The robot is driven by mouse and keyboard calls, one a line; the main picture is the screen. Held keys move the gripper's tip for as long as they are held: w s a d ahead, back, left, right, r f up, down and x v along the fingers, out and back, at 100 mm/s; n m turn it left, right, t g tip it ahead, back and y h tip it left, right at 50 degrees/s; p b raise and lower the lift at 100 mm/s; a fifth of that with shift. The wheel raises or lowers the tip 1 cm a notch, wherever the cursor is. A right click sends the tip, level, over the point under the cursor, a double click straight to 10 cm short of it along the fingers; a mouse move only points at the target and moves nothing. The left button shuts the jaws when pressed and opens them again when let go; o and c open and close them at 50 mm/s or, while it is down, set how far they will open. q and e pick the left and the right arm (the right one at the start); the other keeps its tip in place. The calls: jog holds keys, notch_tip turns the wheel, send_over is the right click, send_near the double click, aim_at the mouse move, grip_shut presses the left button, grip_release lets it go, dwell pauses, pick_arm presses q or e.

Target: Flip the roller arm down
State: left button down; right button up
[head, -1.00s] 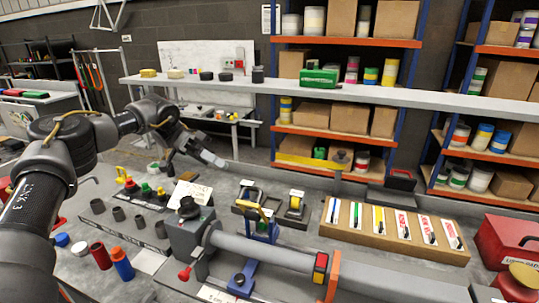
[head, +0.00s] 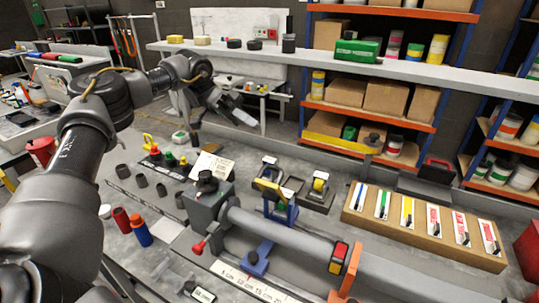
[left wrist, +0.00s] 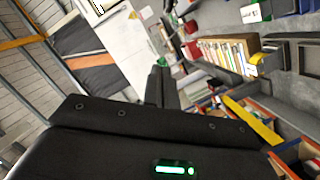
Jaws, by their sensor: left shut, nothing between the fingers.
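A long grey tube (head: 290,242) lies along the bench, running from a grey clamp block (head: 207,208) at its left end. A blue stand with a yellow arm-like piece (head: 268,188) rises at the tube's far side; I take this to be the roller arm, but its roller is not clear. My left gripper (head: 248,120) is shut and empty, raised above the back of the bench, well apart from the yellow piece. Its dark fingers also show in the left wrist view (left wrist: 160,87), with no tube or roller arm seen there. My right gripper is not in view.
A cardboard tray of tools (head: 425,232) stands at the right. A red tin (head: 121,219) and a blue bottle (head: 141,231) stand at front left. A raised shelf (head: 400,72) crosses behind, holding a green case (head: 357,50). A red clip (head: 339,258) sits on the tube.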

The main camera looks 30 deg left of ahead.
pick_arm(q)
jog(key=s+d+f+p, duration=0.1)
jog(key=s+d+f, duration=0.3)
jog(key=d, duration=0.4)
jog(key=shift+s+d+f, duration=0.15)
jog(key=shift+s+d, duration=0.05)
jog(key=shift+s, duration=0.05)
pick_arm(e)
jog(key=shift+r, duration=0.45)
pick_arm(q)
jog(key=shift+s, duration=0.15)
dwell(0.4)
